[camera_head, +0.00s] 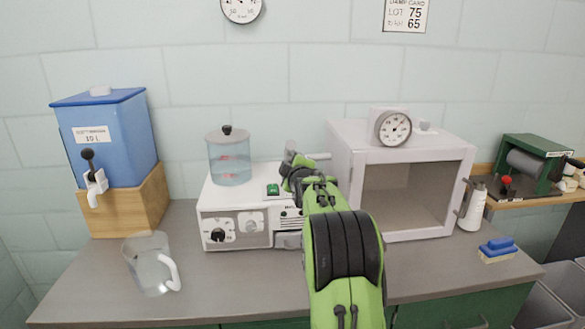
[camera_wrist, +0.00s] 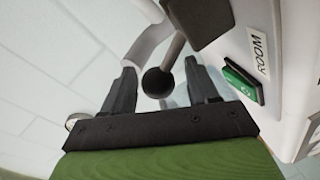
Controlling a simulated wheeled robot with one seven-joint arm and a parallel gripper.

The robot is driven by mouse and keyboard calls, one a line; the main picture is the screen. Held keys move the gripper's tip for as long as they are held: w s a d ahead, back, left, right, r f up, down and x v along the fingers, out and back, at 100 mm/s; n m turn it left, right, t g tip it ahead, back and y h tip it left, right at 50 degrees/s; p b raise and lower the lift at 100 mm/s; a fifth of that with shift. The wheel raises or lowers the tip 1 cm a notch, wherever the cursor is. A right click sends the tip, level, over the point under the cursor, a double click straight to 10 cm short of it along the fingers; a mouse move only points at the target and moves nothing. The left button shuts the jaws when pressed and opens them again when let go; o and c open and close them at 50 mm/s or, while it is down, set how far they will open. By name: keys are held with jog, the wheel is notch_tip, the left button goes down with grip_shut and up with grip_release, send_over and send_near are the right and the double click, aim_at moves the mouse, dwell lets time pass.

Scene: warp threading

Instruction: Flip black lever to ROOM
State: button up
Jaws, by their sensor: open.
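In the wrist view, a lever with a grey rod and a round black knob (camera_wrist: 158,82) points between the two fingers of my gripper (camera_wrist: 156,74). The fingers are open, one on each side of the knob, with visible gaps. I cannot tell how deep the knob sits between them. A white label reading ROOM (camera_wrist: 258,52) is on the white housing to the right, beside a green rocker switch (camera_wrist: 242,84). In the head view my gripper (camera_head: 294,166) is over the right end of the white bench unit (camera_head: 212,192). The lever is hidden there behind my arm.
A glass jar with a lid (camera_head: 229,160) stands on the bench unit. A white oven (camera_head: 345,150) stands close to the right. A blue dispenser (camera_head: 108,140) and a clear jug (camera_head: 146,262) are at left. The front counter is mostly clear.

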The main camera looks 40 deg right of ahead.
jog(key=v, duration=1.5)
jog(key=shift+s+a, duration=0.2)
jog(key=shift+s, duration=0.1)
jog(key=s+a+f+m+g+y, duration=0.2)
jog(key=s+a+y, duration=0.1)
jog(key=a, duration=0.6)
jog(key=s+a+f+m+g+y, duration=0.25)
jog(key=s+a+f, duration=0.25)
jog(key=s+a, duration=0.45)
jog(key=s+a+f+m+g+y, duration=0.1)
jog(key=s+a+f+m+g, duration=0.4)
jog(key=s, duration=0.7)
notch_tip(320, 180, up, 14)
jog(key=s+n+p, duration=0.1)
jog(key=s+p, duration=0.1)
jog(key=p, duration=1.1)
jog(key=shift+a, duration=0.4)
